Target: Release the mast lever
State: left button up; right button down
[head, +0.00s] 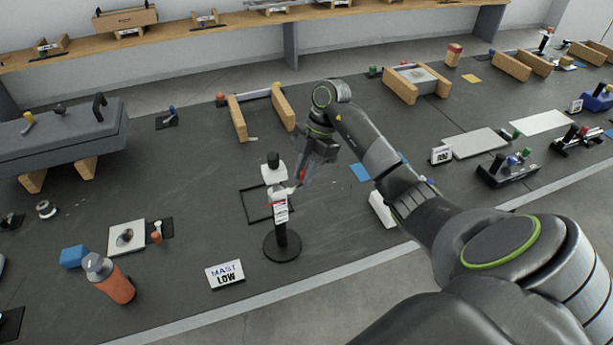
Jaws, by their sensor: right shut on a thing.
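The mast (287,232) stands upright on a round black base (282,248) near the middle of the head view. It has a black top, a white collar (274,176) and a white marked band with red on it. A small red part, seemingly the mast lever (302,174), shows at the mast's right side, partly hidden by my gripper. My right gripper (306,168) reaches down from the upper right and is shut on the lever beside the collar. Its fingertips are small and hard to make out. My left gripper is not in view.
A sign reading MAST LOW (225,274) stands front left of the mast. An orange bottle (113,285) and a blue block (73,257) are farther left. Wooden blocks (283,106) stand behind. A black frame outline (257,206) lies on the dark surface around the mast's back.

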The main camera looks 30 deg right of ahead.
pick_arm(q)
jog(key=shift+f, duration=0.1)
pick_arm(e)
jog(key=c, duration=1.3)
grip_release()
jog(key=shift+a, duration=0.1)
jog(key=shift+o, duration=0.2)
jog(key=shift+r, duration=0.1)
